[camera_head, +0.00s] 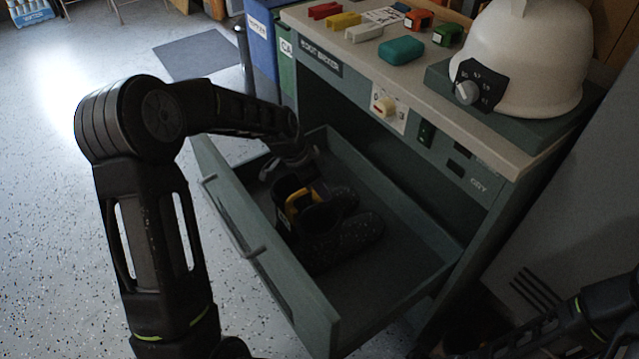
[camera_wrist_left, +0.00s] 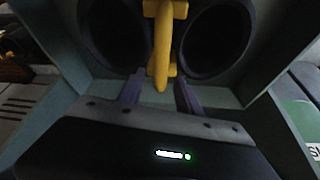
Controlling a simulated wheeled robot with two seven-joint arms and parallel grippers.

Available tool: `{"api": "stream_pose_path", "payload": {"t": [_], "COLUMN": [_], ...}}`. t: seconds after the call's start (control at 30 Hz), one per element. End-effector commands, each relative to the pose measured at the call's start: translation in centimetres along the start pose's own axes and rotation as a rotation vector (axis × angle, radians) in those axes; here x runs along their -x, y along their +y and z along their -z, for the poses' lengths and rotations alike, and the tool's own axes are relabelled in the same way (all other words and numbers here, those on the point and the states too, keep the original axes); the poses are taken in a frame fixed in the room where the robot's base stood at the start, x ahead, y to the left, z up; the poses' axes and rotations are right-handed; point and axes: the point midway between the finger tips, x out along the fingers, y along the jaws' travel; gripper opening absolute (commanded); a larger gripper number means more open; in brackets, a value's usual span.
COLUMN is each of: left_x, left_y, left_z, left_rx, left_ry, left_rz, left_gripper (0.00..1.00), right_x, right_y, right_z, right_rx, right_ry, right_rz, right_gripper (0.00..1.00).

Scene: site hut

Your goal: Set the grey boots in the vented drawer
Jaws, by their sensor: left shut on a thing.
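The pair of dark grey boots (camera_head: 343,240) lies inside the pulled-out green drawer (camera_head: 272,262), with the toes pointing right toward the cabinet. A yellow clip (camera_head: 300,200) sits between the boot tops. In the left wrist view the yellow clip (camera_wrist_left: 162,45) stands between two dark round boot openings (camera_wrist_left: 212,40). My left gripper (camera_head: 296,172) reaches down into the drawer over the boot tops. Its fingers (camera_wrist_left: 158,95) are shut on the yellow clip between the boots. Whether the soles rest fully on the drawer floor is hard to tell. My right gripper is out of view.
The dryer cabinet's top (camera_head: 400,75) holds a white helmet (camera_head: 530,55) on a green block, a teal case (camera_head: 401,50) and several small coloured items. A dial (camera_head: 384,106) is on the cabinet front. Blue and green bins (camera_head: 262,50) stand behind. The drawer's near right part is free.

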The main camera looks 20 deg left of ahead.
Motion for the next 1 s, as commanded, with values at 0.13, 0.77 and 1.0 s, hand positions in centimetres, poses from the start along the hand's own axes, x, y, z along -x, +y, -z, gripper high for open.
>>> {"api": "stream_pose_path", "payload": {"t": [0.13, 0.77, 1.0], "left_x": [-0.1, 1.1, 5.3], "left_y": [0.0, -0.1, -0.2], "left_z": [0.0, 0.1, 0.1], "left_rx": [0.000, 0.001, 0.002], "left_ry": [0.000, 0.002, 0.003], "left_rz": [0.000, 0.003, 0.005], "left_gripper": [0.47, 0.63, 0.63], "right_x": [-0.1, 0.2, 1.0], "right_y": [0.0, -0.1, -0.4], "right_z": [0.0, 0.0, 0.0], "right_rx": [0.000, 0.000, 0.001], "right_ry": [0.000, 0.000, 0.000], "right_rz": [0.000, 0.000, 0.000], "right_gripper": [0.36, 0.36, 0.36]}}
